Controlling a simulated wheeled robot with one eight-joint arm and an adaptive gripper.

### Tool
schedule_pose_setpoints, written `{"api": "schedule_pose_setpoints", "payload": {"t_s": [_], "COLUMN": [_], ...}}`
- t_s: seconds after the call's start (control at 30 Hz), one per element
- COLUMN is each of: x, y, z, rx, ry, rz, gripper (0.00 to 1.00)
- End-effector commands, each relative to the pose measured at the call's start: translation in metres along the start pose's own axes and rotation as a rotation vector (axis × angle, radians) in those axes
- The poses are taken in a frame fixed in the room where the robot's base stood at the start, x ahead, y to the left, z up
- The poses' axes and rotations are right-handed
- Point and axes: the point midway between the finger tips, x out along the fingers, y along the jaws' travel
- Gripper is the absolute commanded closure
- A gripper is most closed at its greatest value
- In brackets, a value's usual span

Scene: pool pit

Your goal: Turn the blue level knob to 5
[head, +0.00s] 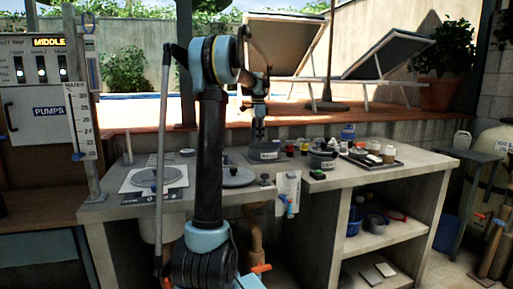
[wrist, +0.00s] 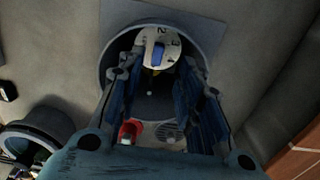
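In the wrist view a white dial (wrist: 147,37) with dark numerals, a 2 and a 3 readable, sits inside a round dark grey housing (wrist: 107,62). The blue knob (wrist: 158,52) stands on the dial as a short bar. I cannot tell which number it points to. My gripper (wrist: 163,78) reaches toward the housing with its fingers apart, one on each side, and nothing visible held between them. In the head view my gripper (head: 258,136) points down over the grey housing (head: 265,153) on the counter; the knob cannot be made out there.
Small bottles and jars stand right of the housing, with a dark tray (head: 372,158) beyond them. A wall panel (head: 35,75) and a water gauge (head: 84,120) stand far left.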

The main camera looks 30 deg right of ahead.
Motion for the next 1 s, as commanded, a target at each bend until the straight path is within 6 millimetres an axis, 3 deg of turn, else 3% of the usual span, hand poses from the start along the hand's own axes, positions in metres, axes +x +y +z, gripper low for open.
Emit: {"api": "schedule_pose_setpoints", "payload": {"t_s": [0.1, 0.3, 1.0], "x": [-0.019, -0.038, -0.043], "y": [0.0, 0.0, 0.0], "z": [0.0, 0.001, 0.001], "rx": [0.0, 0.0, 0.0], "ry": [0.0, 0.0, 0.0], "rz": [0.0, 0.0, 0.0], "gripper": [0.67, 0.67, 0.67]}}
